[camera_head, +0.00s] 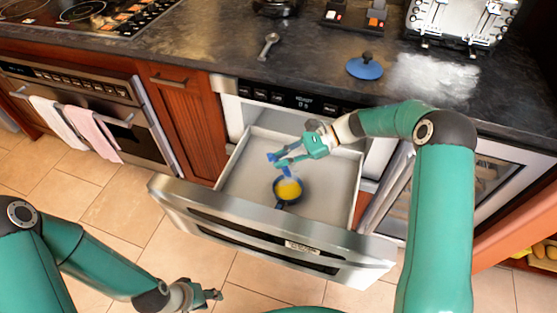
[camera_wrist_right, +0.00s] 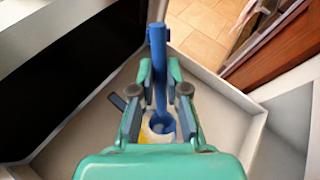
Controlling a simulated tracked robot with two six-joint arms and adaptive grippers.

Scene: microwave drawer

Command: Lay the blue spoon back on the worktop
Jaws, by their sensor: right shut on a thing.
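My right gripper (camera_head: 278,160) reaches over the open microwave drawer (camera_head: 240,185). It is shut on the blue spoon (camera_wrist_right: 158,60), whose handle stands up between the fingers in the right wrist view. The spoon's lower end is over or in a small dark pan (camera_head: 280,202) with yellow contents, on the drawer floor; whether it touches the contents I cannot tell. In the head view the spoon is small and partly hidden by the fingers. The dark worktop (camera_head: 215,60) runs behind the drawer. My left gripper (camera_head: 208,295) hangs low at the front, away from the drawer; its opening is unclear.
On the worktop are a grey metal spoon (camera_head: 269,45), a blue lid (camera_head: 364,69) with a dark knob, a pale powdery patch (camera_head: 430,78) and a toaster (camera_head: 465,22). Bare worktop shows between the metal spoon and the lid. The drawer front (camera_head: 265,240) juts out over the floor.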

